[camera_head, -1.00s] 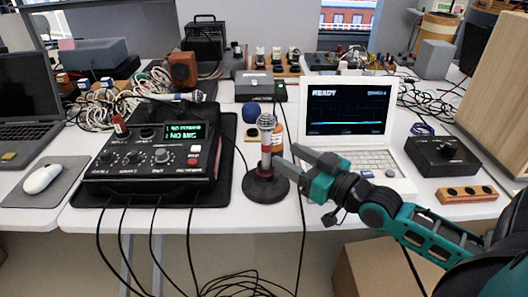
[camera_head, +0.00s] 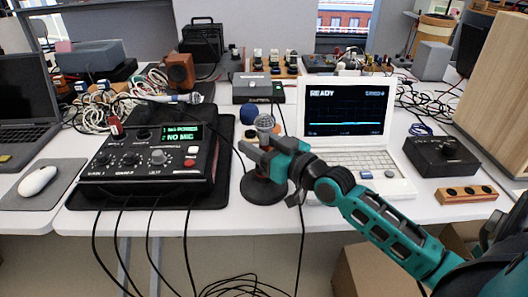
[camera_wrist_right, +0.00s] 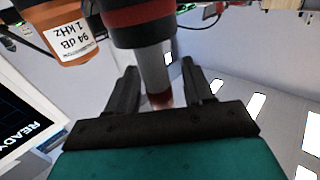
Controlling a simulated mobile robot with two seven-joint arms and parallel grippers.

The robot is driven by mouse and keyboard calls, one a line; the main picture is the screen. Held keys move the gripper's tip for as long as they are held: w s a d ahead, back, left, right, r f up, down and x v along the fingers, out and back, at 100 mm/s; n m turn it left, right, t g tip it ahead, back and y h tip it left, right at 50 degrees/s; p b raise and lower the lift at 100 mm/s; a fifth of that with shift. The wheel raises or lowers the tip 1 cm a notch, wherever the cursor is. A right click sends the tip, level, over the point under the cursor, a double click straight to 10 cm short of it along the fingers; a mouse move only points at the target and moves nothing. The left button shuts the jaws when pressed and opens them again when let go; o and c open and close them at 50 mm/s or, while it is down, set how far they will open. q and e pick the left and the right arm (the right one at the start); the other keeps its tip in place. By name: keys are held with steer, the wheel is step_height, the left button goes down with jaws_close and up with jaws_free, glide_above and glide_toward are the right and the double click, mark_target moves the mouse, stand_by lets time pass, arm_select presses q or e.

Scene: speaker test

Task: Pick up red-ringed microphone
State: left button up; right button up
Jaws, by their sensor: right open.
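The red-ringed microphone (camera_head: 265,122) stands upright in a round black base (camera_head: 262,187) in the middle of the table; my right gripper hides most of its body in the head view. In the right wrist view its grey shaft (camera_wrist_right: 157,68) and dark red band (camera_wrist_right: 140,15) show between the fingers. My right gripper (camera_head: 257,149) is open, with one finger on each side of the shaft (camera_wrist_right: 163,78). I cannot tell whether either finger touches it. My left gripper is not in view.
An orange cylinder labelled 94 dB 1 kHz (camera_wrist_right: 58,30) stands close beside the microphone. A black mixer (camera_head: 150,160) reading NO MIC is at left, a white laptop (camera_head: 345,125) at right. Another microphone (camera_head: 185,98) with a blue band lies behind the mixer. Cables hang in front.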

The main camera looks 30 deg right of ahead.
steer(key=shift+c, duration=0.3)
jaws_close()
stand_by(0.4)
